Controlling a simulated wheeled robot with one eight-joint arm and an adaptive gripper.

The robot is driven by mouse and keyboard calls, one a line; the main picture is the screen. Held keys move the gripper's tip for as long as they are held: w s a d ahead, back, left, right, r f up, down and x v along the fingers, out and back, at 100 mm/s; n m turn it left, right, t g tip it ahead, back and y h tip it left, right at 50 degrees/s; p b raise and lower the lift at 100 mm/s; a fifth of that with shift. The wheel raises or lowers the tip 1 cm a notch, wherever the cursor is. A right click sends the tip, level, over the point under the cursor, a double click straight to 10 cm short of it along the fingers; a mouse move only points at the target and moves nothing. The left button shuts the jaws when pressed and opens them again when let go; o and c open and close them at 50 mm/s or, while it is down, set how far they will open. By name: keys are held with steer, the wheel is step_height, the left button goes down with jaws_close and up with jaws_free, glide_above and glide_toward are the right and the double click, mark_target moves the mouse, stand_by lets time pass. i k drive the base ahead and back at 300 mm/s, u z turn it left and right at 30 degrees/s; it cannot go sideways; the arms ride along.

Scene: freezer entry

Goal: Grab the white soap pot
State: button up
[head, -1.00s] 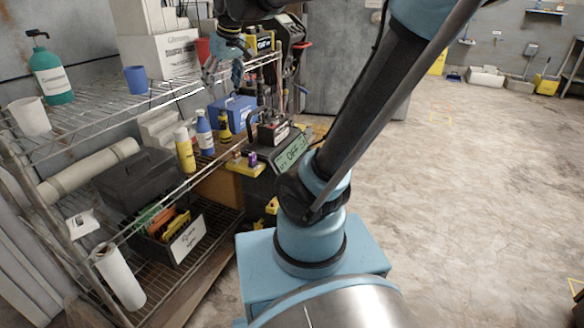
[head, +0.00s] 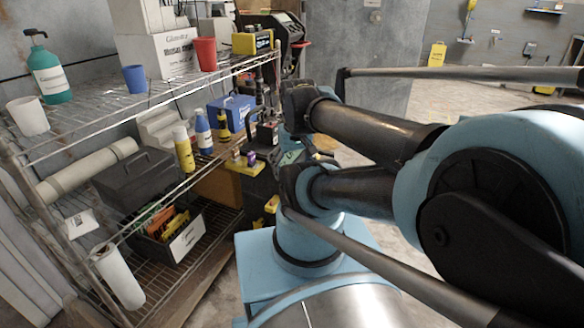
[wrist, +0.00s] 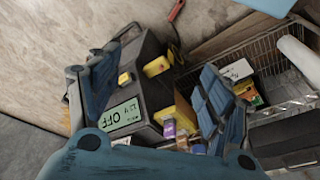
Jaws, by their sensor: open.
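A plain white pot (head: 28,116) stands at the near left end of the wire shelf's top level in the head view. A second white container (head: 216,30) is partly hidden behind a red cup farther back; I cannot tell for sure which is the soap pot. A teal pump bottle (head: 50,74) stands beside the near pot. My gripper (wrist: 158,66) is open and empty in the wrist view, facing a dark box with an OFF display. It does not show in the head view. Neither white pot can be made out in the wrist view.
The wire shelf (head: 95,128) also holds a blue cup (head: 135,78), the red cup (head: 206,54), boxes and a yellow device (head: 252,42). Bottles and a dark toolbox (head: 135,180) sit lower. The dark display box (wrist: 140,100) stands near the shelf. Open floor lies right.

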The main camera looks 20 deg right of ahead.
mark_target(27, 112)
steer(key=u, duration=1.75)
